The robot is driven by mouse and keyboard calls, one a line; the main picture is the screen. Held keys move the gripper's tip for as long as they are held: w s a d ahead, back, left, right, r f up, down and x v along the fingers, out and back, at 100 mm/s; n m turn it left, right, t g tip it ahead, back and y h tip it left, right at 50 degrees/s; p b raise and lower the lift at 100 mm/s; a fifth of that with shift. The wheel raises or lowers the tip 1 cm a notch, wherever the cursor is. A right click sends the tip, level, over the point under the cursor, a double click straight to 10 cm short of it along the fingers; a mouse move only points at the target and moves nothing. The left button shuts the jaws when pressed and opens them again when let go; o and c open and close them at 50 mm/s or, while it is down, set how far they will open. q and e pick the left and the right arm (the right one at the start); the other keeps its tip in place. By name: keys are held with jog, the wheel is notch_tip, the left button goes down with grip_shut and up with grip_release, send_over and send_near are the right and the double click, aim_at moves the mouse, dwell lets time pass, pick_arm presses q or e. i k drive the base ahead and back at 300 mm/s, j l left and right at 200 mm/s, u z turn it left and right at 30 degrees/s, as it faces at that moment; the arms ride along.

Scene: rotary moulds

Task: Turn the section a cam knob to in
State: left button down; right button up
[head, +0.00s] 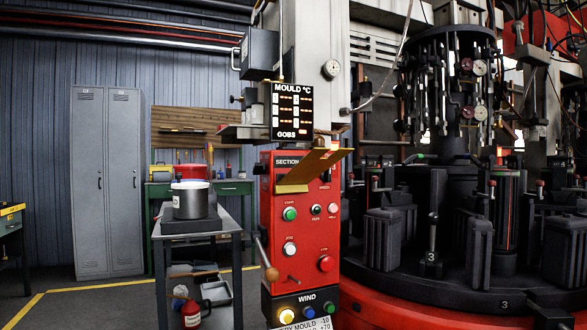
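The red control panel (268,228) stands in the middle of the head view, with "SECTION" lettering near its top. An angled yellow plate (315,167) covers part of its upper face and hides what is behind it. Lower down are another white button (290,249) and a red button (326,263). The labels are too small to read, so I cannot tell which control is the section a cam knob. Neither gripper is in view.
A "MOULD °C" display (292,111) hangs above the panel. The large dark rotary machine (450,215) fills the right side. A grey cart (225,222) carrying a metal pot (190,200) stands left of the panel. Open floor (95,300) lies farther left, before grey lockers (107,180).

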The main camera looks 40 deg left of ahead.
aim_at(259, 168)
jog(key=i+j+z, duration=0.1)
jog(key=j+z, duration=0.25)
jog(key=j, duration=0.45)
jog(key=j+z, duration=0.4)
jog(key=j, duration=0.35)
